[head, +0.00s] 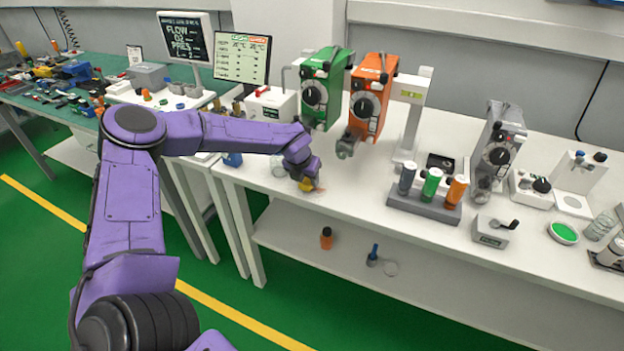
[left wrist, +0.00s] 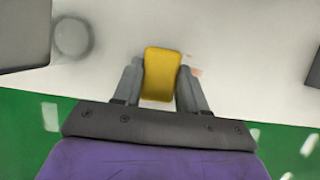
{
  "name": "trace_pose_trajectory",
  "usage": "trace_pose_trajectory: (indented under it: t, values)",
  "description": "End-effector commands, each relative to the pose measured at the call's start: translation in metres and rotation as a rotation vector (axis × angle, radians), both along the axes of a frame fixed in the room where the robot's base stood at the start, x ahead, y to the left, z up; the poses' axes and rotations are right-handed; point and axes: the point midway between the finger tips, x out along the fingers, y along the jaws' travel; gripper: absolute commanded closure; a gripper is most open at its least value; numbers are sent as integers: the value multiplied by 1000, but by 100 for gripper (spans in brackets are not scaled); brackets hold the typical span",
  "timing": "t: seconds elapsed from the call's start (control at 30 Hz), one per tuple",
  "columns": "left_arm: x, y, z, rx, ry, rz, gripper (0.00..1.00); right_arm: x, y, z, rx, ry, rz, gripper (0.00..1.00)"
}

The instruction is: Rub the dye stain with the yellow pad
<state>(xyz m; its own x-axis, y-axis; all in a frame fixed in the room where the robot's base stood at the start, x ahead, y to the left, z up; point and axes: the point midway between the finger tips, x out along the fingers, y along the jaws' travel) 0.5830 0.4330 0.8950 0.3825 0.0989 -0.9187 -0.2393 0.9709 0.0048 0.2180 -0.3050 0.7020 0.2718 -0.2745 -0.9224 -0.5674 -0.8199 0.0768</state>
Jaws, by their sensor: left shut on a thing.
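The yellow pad (left wrist: 162,75) is held between the two grey fingers of my left gripper (head: 305,183). In the head view only a small bit of the pad (head: 305,187) shows below the fingers, at the white bench top near its front edge. A faint pinkish stain (left wrist: 196,71) lies on the white surface just right of the pad in the left wrist view. The pad may cover part of it. I cannot tell whether the pad touches the bench. My right gripper is not in view.
A clear round glass item (head: 278,165) stands left of my left gripper. Green (head: 325,88) and orange (head: 369,95) vaporizers stand behind it. A rack with several bottles (head: 425,205) stands to the right. The bench between gripper and rack is clear.

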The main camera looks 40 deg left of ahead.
Motion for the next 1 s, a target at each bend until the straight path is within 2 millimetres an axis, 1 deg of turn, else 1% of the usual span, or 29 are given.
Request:
trace_pose_trajectory:
  t: [0.03,0.07,0.2,0.43,0.7,1.0]
  values:
    - [-3,-2,-9,-1,14,12,83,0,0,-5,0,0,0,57]
    - [-2,-6,-9,-1,14,11,83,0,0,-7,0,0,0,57]
    - [4,-24,-7,0,13,1,83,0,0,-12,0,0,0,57]
    - [8,-37,-6,0,12,-7,83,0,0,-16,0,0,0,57]
    - [14,-61,-3,1,9,-6,83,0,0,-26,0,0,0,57]
    - [14,-62,1,-1,8,-5,83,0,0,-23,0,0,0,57]
